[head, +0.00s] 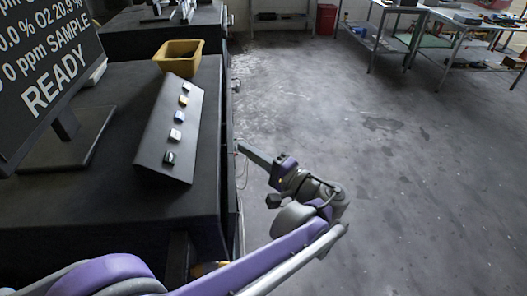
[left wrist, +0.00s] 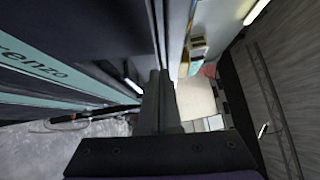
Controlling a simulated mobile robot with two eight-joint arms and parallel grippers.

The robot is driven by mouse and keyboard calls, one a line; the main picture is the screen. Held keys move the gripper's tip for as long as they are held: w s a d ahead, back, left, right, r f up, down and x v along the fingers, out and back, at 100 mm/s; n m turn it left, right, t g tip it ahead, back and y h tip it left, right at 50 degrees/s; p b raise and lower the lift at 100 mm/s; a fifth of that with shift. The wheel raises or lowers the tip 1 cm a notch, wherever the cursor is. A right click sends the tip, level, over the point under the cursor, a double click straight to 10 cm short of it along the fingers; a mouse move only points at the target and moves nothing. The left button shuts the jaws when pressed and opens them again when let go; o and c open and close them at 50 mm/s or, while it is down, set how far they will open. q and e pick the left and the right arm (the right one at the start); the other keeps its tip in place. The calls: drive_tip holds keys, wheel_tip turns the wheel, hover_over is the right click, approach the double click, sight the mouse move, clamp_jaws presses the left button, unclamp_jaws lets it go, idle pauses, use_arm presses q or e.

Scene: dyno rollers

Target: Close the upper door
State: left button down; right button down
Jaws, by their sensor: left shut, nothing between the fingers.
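The black cabinet (head: 110,215) stands at the left of the head view. Its front faces right and is seen nearly edge-on, so I cannot clearly tell the upper door or how far open it is. In the left wrist view a dark panel with a teal band and lettering (left wrist: 40,70) fills the left side; I cannot tell whether it is the door. My left gripper (head: 241,148) is shut and empty beside the cabinet's front edge. Its closed fingers also show in the left wrist view (left wrist: 160,80), close to a panel edge; contact cannot be told. My right gripper is not in view.
On the cabinet top are a sloped black console (head: 178,120) with several switches, a yellow bin (head: 178,58) and a monitor (head: 45,75). The floor (head: 380,180) right of the cabinet is clear. Work tables (head: 455,20) and a red bin (head: 326,19) stand far back.

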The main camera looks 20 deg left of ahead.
use_arm(q)
drive_tip(key=shift+a, duration=0.2)
